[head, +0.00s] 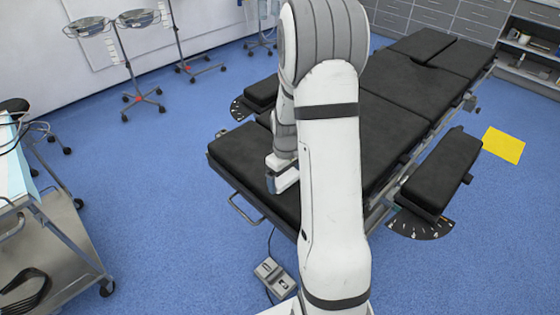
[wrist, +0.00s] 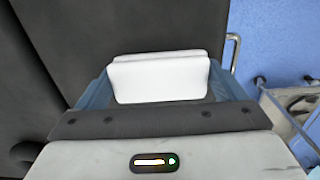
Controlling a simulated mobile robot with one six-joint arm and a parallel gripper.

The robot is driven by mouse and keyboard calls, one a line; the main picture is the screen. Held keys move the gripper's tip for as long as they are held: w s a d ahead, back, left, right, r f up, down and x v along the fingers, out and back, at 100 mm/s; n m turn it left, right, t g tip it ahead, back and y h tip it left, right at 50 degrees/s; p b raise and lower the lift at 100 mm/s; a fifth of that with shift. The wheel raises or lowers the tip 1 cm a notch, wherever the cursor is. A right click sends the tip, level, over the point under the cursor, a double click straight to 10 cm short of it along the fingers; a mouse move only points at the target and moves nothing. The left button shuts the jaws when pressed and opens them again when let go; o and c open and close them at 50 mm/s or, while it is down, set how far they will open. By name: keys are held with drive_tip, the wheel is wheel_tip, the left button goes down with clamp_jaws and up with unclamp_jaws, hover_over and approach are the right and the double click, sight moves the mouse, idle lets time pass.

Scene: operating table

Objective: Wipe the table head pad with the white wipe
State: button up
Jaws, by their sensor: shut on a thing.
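The table head pad (head: 236,160) is the black cushion at the near end of the operating table. Its dark surface fills much of the wrist view (wrist: 150,25). My gripper (head: 282,176) is low over this pad. In the wrist view my gripper (wrist: 160,88) is shut on the white wipe (wrist: 160,77), a thick folded block between the two bluish fingers. I cannot tell whether the wipe touches the pad. My arm hides part of the pad in the head view.
A side arm board (head: 442,168) juts out at the table's right. A metal rail (head: 245,212) runs along the near end. A steel cart (head: 50,245) stands at left, a foot pedal (head: 275,275) lies on the blue floor, and basin stands (head: 128,60) stand behind.

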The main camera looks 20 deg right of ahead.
drive_tip(key=shift+s+a, duration=0.15)
drive_tip(key=shift+a, duration=0.6)
drive_tip(key=shift+a+r+p, duration=0.15)
drive_tip(key=shift+r+p, duration=0.1)
drive_tip(key=shift+r, duration=0.35)
drive_tip(key=shift+a+r+p, duration=0.15)
drive_tip(key=shift+r+p, duration=0.1)
drive_tip(key=shift+r, duration=0.3)
drive_tip(key=shift+s+r+p, duration=0.15)
drive_tip(key=shift+r+p, duration=1.8)
drive_tip(key=shift+r, duration=1)
drive_tip(key=shift+f, duration=0.15)
